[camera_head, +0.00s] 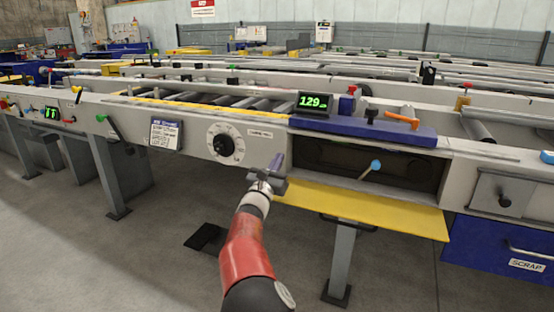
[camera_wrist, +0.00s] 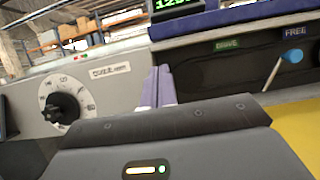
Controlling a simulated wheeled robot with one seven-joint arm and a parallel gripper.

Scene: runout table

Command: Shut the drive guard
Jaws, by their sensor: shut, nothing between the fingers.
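The drive guard appears to be the yellow panel (camera_head: 370,211), folded down and sloping outward below a dark recess (camera_head: 328,159) in the table's front. Part of the yellow panel also shows at the right of the wrist view (camera_wrist: 300,122). In the recess a lever with a blue knob (camera_head: 375,165) leans right; the wrist view shows the knob (camera_wrist: 292,56) under the label FREE, with DRIVE to its left. My gripper (camera_head: 277,162) is shut and empty, in front of the table near the recess's left edge; its lilac fingers (camera_wrist: 158,87) are together. I cannot tell whether it touches anything.
A white dial (camera_head: 223,143) with a black knob is left of the recess. A display (camera_head: 313,103) reading 129 and an orange handle (camera_head: 402,121) sit above it. A table leg (camera_head: 341,262) stands below the panel. A blue scrap bin (camera_head: 495,248) is at right.

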